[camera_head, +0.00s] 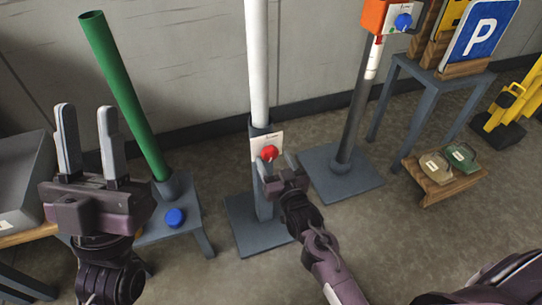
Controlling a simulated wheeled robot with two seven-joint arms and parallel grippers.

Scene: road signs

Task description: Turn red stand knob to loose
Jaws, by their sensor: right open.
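The red knob (269,153) sits on a white label plate (262,143) on the middle stand. That stand has a grey base (247,237) and holds an upright white pole (257,60). My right gripper (278,163) is open just below and at the knob, its fingers pointing up toward it. I cannot tell whether a finger touches the knob. My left gripper (87,132) is open and empty, raised at the left, with its two grey fingers upright and apart.
A green pole (125,90) leans in a low stand with a blue knob (175,217). At right, another stand carries an orange box (375,14) with a blue knob (403,21). A table (436,84) holds a blue P sign (483,32).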

